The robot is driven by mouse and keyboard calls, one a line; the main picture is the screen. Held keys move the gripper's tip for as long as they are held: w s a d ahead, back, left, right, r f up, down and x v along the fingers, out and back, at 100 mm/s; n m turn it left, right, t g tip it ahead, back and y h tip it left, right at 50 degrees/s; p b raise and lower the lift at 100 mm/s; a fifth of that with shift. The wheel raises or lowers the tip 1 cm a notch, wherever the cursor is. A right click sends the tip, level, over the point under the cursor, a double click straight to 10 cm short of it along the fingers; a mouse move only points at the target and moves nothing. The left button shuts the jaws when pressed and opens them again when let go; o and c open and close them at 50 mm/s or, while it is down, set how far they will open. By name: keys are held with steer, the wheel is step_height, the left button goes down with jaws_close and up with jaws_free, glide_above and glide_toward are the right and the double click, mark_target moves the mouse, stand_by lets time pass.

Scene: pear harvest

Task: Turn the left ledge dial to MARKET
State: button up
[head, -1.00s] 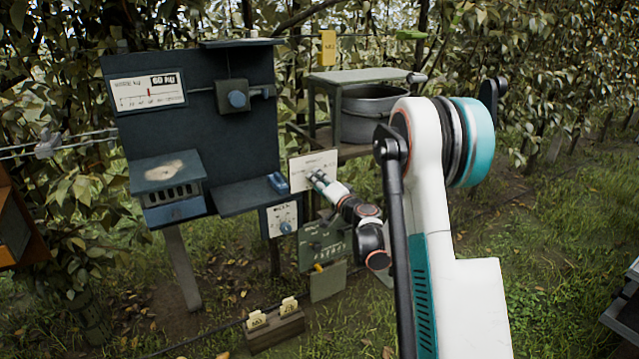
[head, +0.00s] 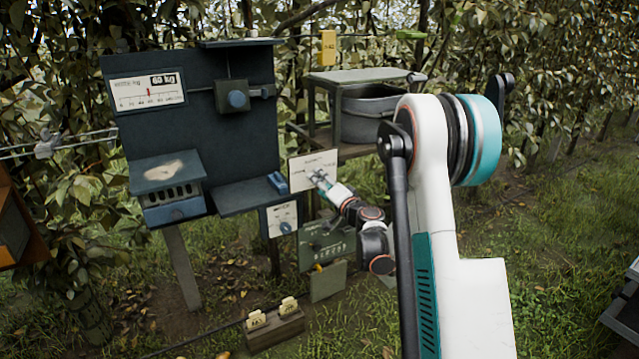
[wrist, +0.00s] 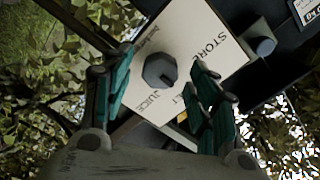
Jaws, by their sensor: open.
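A white dial plate (head: 300,162) hangs at the right end of the dark board in the head view; it also shows in the wrist view (wrist: 207,30), with STORE and JUICE readable and other lettering small or partly covered. Its grey faceted dial (wrist: 159,71) sits between the fingers of my gripper (wrist: 155,92). A dark pointer mark shows on the knob's lower right side. My gripper's teal fingers are open, one on each side of the knob; I cannot tell whether they touch it. In the head view my gripper (head: 322,180) covers the dial.
A second white plate with a blue knob (head: 286,227) is just below left. A dark green panel (head: 325,243) hangs below. A metal pot (head: 368,112) under a shelf stands behind. A wooden block with tags (head: 275,328) lies on the ground.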

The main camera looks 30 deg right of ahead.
steer(key=s, duration=1)
steer(key=shift+s+d, duration=0.15)
steer(key=shift+s, duration=0.05)
